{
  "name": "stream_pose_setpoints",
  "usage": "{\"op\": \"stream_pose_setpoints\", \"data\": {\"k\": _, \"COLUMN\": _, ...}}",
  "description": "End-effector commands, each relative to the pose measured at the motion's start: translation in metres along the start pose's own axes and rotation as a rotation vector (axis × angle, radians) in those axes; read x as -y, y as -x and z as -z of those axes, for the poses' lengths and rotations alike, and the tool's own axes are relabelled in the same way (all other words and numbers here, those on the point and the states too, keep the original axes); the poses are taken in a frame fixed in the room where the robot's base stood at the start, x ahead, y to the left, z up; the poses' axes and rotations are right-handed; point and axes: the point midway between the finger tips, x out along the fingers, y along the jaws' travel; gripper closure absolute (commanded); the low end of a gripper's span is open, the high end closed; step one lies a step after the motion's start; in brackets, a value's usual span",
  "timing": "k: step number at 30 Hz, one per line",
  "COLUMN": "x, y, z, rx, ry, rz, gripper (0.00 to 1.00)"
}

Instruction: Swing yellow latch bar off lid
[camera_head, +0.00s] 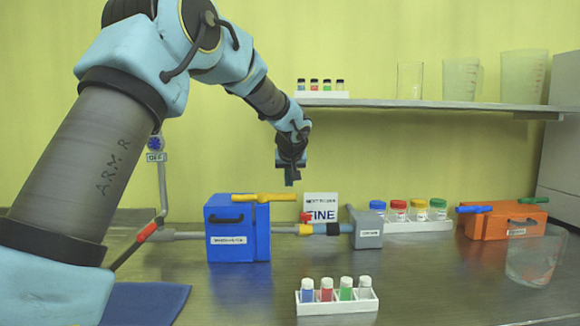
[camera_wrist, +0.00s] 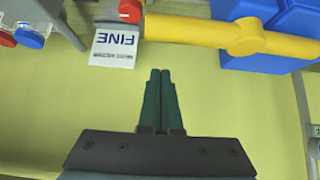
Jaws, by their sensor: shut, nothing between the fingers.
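The yellow latch bar (camera_head: 266,197) lies across the top of the blue box (camera_head: 238,230), with its free end sticking out to the right. In the wrist view the yellow latch bar (camera_wrist: 205,34) runs across the top right, with a round pivot hub on it, over the blue box (camera_wrist: 285,30). My gripper (camera_head: 290,184) hangs above and to the right of the bar, pointing down. In the wrist view my gripper (camera_wrist: 161,72) shows dark green fingers closed together with nothing between them. The fingertips are apart from the bar.
A white sign reading FINE (camera_head: 321,207) stands behind. A pipe (camera_head: 288,230) joins the blue box to a grey box (camera_head: 367,229). A rack of vials (camera_head: 337,308) stands in front. An orange box (camera_head: 503,221) is at right. A shelf (camera_head: 430,104) hangs above.

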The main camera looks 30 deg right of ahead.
Motion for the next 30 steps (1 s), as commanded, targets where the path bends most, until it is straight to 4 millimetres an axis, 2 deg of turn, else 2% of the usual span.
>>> {"op": "stream_pose_setpoints", "data": {"k": 2, "x": 0.0, "y": -0.013, "z": 0.0, "rx": 0.005, "ry": -0.001, "rz": 0.002, "gripper": 1.0}}
{"op": "stream_pose_setpoints", "data": {"k": 9, "x": -0.001, "y": 0.002, "z": -0.023, "rx": 0.0, "ry": -0.003, "rz": -0.001, "gripper": 1.0}}
{"op": "stream_pose_setpoints", "data": {"k": 15, "x": 0.0, "y": 0.007, "z": -0.033, "rx": 0.0, "ry": -0.001, "rz": 0.0, "gripper": 1.0}}
{"op": "stream_pose_setpoints", "data": {"k": 30, "x": 0.0, "y": 0.006, "z": -0.033, "rx": 0.0, "ry": -0.006, "rz": -0.007, "gripper": 1.0}}
